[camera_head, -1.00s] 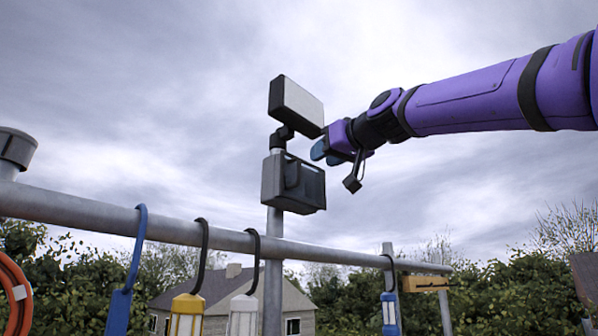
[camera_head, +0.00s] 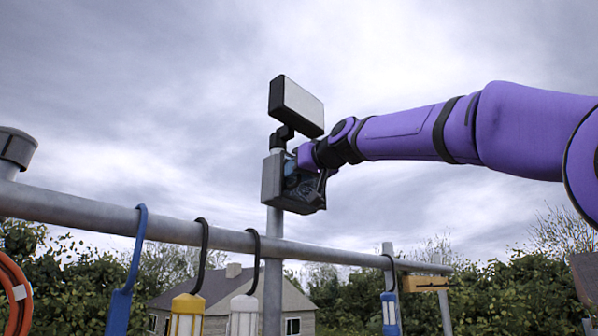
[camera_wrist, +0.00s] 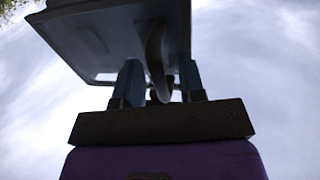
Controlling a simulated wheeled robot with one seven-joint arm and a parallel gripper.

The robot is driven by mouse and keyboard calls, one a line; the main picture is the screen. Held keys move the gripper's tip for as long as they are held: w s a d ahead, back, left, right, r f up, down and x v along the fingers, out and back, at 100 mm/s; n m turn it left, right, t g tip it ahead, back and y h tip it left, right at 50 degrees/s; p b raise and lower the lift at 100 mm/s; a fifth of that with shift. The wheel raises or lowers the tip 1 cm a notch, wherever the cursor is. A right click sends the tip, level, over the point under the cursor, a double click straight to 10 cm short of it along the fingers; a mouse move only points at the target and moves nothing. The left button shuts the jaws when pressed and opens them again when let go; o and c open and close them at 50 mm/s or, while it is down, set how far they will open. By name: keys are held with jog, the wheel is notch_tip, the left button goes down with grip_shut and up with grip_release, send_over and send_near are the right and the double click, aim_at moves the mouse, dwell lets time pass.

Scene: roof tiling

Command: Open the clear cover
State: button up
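A dark grey box (camera_head: 272,181) is fixed to an upright pole below a lamp head. Its front, with the clear cover, is partly hidden by my gripper (camera_head: 299,172) in the head view. In the wrist view the underside of the box (camera_wrist: 85,38) fills the upper middle. A curved dark handle (camera_wrist: 154,45) on it comes down between the two fingers of my gripper (camera_wrist: 160,78). The fingers stand apart on either side of the handle, with gaps showing. The cover looks shut, though its edge is hard to make out.
The lamp head (camera_head: 297,104) sits just above the box, close to my wrist. A metal rail (camera_head: 170,228) runs below, with a blue hook (camera_head: 128,285), a yellow lantern (camera_head: 187,313) and a white lantern (camera_head: 243,315) hanging from it. Open sky surrounds the box.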

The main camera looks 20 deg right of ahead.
grip_shut()
